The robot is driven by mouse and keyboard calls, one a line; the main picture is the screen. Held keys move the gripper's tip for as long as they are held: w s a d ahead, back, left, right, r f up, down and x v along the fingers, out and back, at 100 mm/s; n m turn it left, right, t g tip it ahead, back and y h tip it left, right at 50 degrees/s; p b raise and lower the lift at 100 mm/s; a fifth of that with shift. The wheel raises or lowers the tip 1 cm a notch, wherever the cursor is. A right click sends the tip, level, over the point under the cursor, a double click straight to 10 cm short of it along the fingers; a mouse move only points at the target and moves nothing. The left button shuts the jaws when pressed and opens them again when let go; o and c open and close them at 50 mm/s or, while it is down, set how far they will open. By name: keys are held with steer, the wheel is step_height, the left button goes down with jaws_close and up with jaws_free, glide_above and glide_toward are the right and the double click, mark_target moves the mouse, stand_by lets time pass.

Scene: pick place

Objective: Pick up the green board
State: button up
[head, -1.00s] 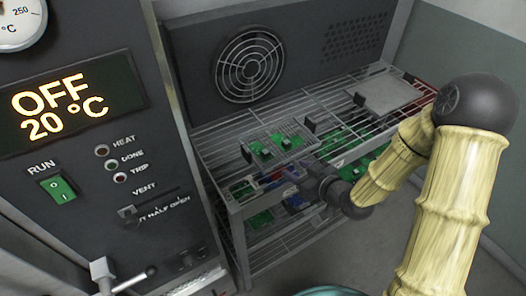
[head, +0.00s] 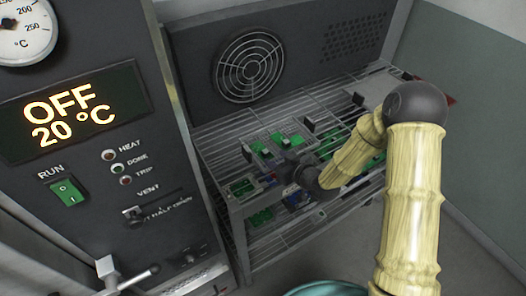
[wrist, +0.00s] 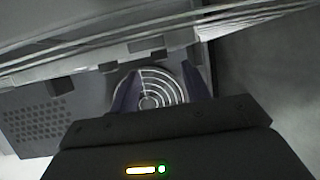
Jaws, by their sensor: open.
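Several green boards show in the head view. One green board (head: 261,147) lies in a wire tray (head: 272,160) on the top shelf, with another green piece (head: 279,139) beside it. Another green board (head: 243,187) is on the shelf level below, and one (head: 261,217) lies lower still. I cannot tell which one the task means. My gripper (head: 289,170) is at the front of the rack, just below and right of the top tray, partly hidden by my wrist. In the wrist view my gripper (wrist: 160,82) is open, with nothing visible between its fingers; no green board shows there.
The wire rack (head: 235,140) has bars and dark clips close to my gripper. A flat grey plate (head: 372,95) lies at its right. A round fan grille (head: 250,65) is in the wall behind; it also shows in the wrist view (wrist: 155,88). A control panel (head: 75,110) stands at left.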

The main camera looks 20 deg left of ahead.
mark_target(268, 153)
steer(key=shift+p+x, duration=0.9)
steer(key=shift+x, duration=1.5)
steer(key=shift+d, duration=0.1)
jaws_close()
step_height(268, 153, up, 10)
steer(key=b, duration=0.2)
